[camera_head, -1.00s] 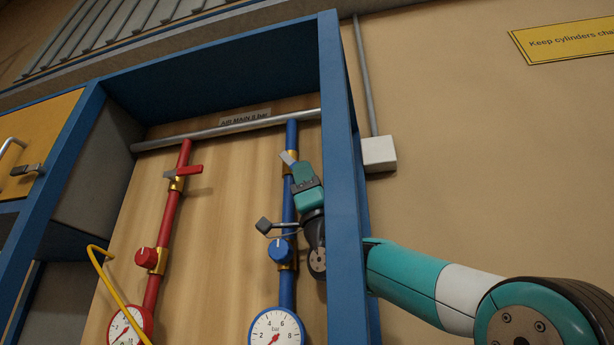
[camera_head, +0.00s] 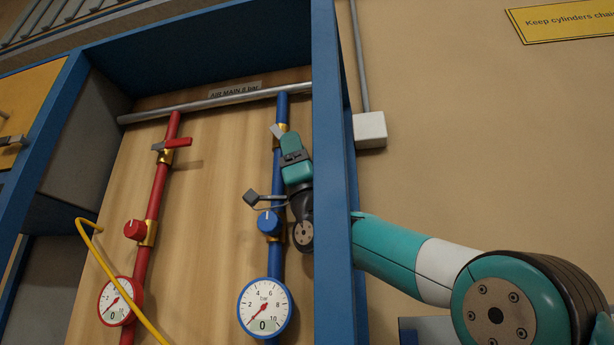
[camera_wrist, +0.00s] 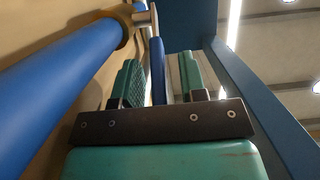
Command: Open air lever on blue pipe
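The blue pipe (camera_head: 276,182) runs down the wooden back panel from the grey air main. Its air lever shows a grey metal end (camera_head: 277,131) near the top of the pipe; the blue handle (camera_wrist: 157,70) shows in the wrist view. My gripper (camera_head: 288,137) is beside the pipe at the lever, hiding the handle in the head view. In the wrist view my gripper (camera_wrist: 160,80) is open, with one green finger on each side of the handle and gaps visible. The blue pipe's gauge (camera_head: 264,308) reads 0.
A red pipe (camera_head: 158,190) with a red lever (camera_head: 178,142) and its own gauge stands to the left. A blue knob (camera_head: 268,222) sits below my gripper. The blue frame post (camera_head: 329,180) stands close on the right. A yellow hose (camera_head: 110,272) hangs at the lower left.

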